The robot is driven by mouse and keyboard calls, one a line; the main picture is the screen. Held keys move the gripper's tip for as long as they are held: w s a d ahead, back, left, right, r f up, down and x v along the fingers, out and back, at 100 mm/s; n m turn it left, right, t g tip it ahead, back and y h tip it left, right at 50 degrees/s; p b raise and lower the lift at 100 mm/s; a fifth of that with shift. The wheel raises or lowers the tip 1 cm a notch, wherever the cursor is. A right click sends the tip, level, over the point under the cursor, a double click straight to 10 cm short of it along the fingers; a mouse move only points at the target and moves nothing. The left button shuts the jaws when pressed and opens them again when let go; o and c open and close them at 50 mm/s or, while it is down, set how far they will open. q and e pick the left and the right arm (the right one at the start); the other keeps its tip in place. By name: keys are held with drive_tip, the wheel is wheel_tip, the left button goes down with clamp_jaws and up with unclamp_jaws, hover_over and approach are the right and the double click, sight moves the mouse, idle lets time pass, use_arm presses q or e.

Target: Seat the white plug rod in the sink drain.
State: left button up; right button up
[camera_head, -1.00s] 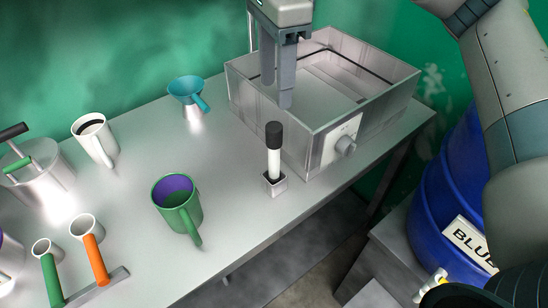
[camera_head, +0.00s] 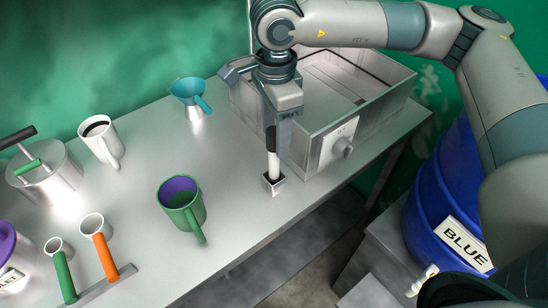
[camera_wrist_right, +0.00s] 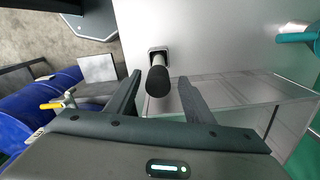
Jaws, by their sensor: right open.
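The white plug rod (camera_head: 273,166) stands upright in a small square metal holder (camera_head: 274,183) on the table, in front of the sink. Its black grip (camera_wrist_right: 157,80) points up at the wrist camera. My right gripper (camera_head: 278,138) is over the rod, pointing down and open. In the right wrist view the black grip shows between its two fingertips; I cannot tell whether either finger touches it. The metal sink (camera_head: 388,98) is just behind and right of the gripper. Its drain cannot be made out. My left gripper is out of view.
A green mug (camera_head: 190,212) and a teal funnel-like cup (camera_head: 188,90) stand left of the rod. A white mug (camera_head: 101,140), a steel pot (camera_head: 45,178) and a rack (camera_head: 100,284) with handled cups are farther left.

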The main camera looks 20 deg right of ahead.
sight(274, 152)
idle(0.3)
drive_tip(key=shift+s+a+f+p, duration=0.1)
drive_tip(key=shift+f+p, duration=0.35)
drive_tip(key=shift+p, duration=0.05)
drive_tip(key=shift+f+p, duration=0.35)
drive_tip(key=shift+f, duration=0.05)
wheel_tip(274, 152, down, 3)
drive_tip(key=shift+s+a+r+p, duration=0.1)
drive_tip(key=shift+s+a+p, duration=0.05)
drive_tip(key=shift+p, duration=0.55)
drive_tip(key=shift+f, duration=0.4)
drive_tip(key=shift+c, duration=0.3)
clamp_jaws()
